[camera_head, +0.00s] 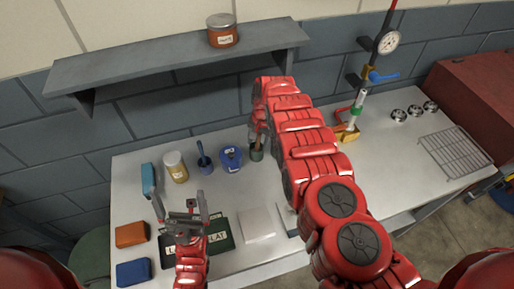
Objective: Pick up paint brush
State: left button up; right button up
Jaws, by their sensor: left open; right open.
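My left gripper (189,212) is open and empty above the dark labelled plates at the front left of the bench. My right arm reaches across the bench to the back. Its gripper (259,132) is at a small dark green cup (257,154), and the arm partly hides it. A thin brownish handle shows at the cup between the fingers; I cannot tell if it is the paint brush or if the fingers touch it.
Orange (131,235) and blue (133,272) blocks lie front left. A shelf (180,62) overhangs the bench. A gauge stand (384,45) and wire rack (455,152) are right.

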grip_shut()
dwell(1.4)
